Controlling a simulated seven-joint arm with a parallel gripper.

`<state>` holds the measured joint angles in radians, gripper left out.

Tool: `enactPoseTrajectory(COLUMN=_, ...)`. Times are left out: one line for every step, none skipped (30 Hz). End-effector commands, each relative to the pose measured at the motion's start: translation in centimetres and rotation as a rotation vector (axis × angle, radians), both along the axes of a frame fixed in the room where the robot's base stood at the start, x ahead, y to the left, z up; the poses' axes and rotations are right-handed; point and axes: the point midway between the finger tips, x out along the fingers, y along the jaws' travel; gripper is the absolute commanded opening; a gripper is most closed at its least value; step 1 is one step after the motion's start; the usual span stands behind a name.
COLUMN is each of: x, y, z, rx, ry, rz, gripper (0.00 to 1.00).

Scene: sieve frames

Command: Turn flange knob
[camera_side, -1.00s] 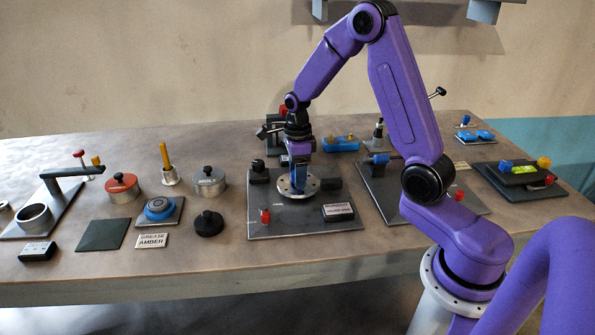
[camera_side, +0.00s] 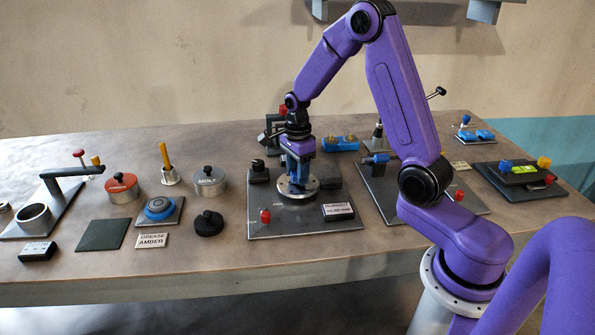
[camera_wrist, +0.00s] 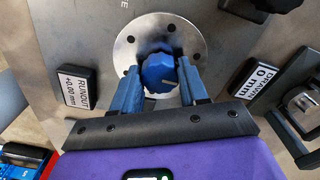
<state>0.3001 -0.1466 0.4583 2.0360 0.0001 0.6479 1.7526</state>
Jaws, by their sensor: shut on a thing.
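The flange (camera_wrist: 128,52) is a round silver metal disc with several bolt holes, lying on a dark grey plate in the middle of the table. It also shows in the side view (camera_side: 298,188). A blue faceted knob (camera_wrist: 158,72) with a pale pointer mark stands at its centre. My gripper (camera_wrist: 160,78) points down over the flange, with its two blue fingers on either side of the knob, shut on it. In the side view my gripper (camera_side: 297,180) hides most of the knob.
On the same plate are a small red knob (camera_side: 265,216), a runout readout block (camera_side: 338,211) and dark blocks either side of the flange. Lidded pots (camera_side: 123,187) stand left; another fixture plate (camera_side: 385,195) is right.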

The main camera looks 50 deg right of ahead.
Motion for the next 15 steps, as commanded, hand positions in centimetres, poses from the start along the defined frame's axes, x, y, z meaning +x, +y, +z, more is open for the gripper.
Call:
enactPoseTrajectory(x=0.02, y=0.03, z=0.09, rx=0.000, ry=-0.001, rz=0.046, gripper=0.13)
enactPoseTrajectory(x=0.01, y=0.01, z=0.09, rx=0.000, ry=-0.001, rz=0.074, gripper=0.13)
enactPoseTrajectory(x=0.01, y=-0.01, z=0.10, rx=0.000, ry=-0.001, rz=0.112, gripper=0.13)
enactPoseTrajectory(x=0.01, y=-0.01, z=0.10, rx=0.000, ry=-0.001, rz=0.140, gripper=0.13)
enactPoseTrajectory(x=0.01, y=0.01, z=0.10, rx=0.000, ry=-0.001, rz=0.169, gripper=0.13)
enactPoseTrajectory(x=0.01, y=0.03, z=0.10, rx=0.000, ry=-0.001, rz=0.207, gripper=0.13)
enactPoseTrajectory(x=0.01, y=0.03, z=0.11, rx=0.000, ry=-0.001, rz=0.236, gripper=0.13)
enactPoseTrajectory(x=0.01, y=0.03, z=0.11, rx=0.000, ry=-0.001, rz=0.265, gripper=0.13)
enactPoseTrajectory(x=0.00, y=0.01, z=0.11, rx=0.000, ry=-0.001, rz=0.301, gripper=0.13)
enactPoseTrajectory(x=0.00, y=0.00, z=0.11, rx=0.000, ry=-0.001, rz=0.330, gripper=0.13)
enactPoseTrajectory(x=0.00, y=-0.01, z=0.12, rx=0.000, ry=-0.002, rz=0.358, gripper=0.13)
enactPoseTrajectory(x=0.00, y=-0.01, z=0.12, rx=0.000, ry=-0.002, rz=0.396, gripper=0.13)
enactPoseTrajectory(x=0.00, y=-0.01, z=0.12, rx=0.000, ry=-0.002, rz=0.425, gripper=0.13)
enactPoseTrajectory(x=0.00, y=0.00, z=0.12, rx=0.000, ry=-0.002, rz=0.453, gripper=0.13)
enactPoseTrajectory(x=-0.01, y=0.00, z=0.12, rx=0.000, ry=-0.002, rz=0.492, gripper=0.13)
